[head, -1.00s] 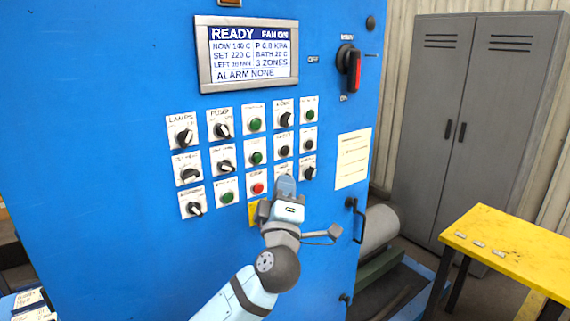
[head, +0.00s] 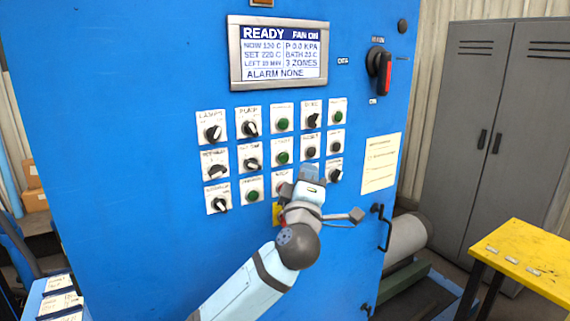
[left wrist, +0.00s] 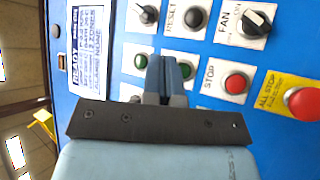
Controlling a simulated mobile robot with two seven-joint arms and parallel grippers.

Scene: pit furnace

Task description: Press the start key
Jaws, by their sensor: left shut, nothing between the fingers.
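A blue cabinet panel carries rows of labelled controls. The green key (head: 283,158) in the middle row, third column, seems to be the start key; its label is too blurred to read surely. It also shows in the left wrist view (left wrist: 185,68), partly behind my fingers, between another green key (left wrist: 140,62) and the red STOP key (left wrist: 235,85). My left gripper (head: 309,174) is shut and empty, in front of the panel, below and right of the green key in the head view. Its fingers also show in the left wrist view (left wrist: 161,62). I cannot tell whether they touch the panel.
The red ALL STOP button (left wrist: 303,103) on its yellow plate is close to STOP. A black RESET button (left wrist: 195,18) and a FAN knob (left wrist: 255,22) are nearby. The display (head: 279,54) reads READY. A door handle (head: 382,227) and yellow table (head: 520,258) are at right.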

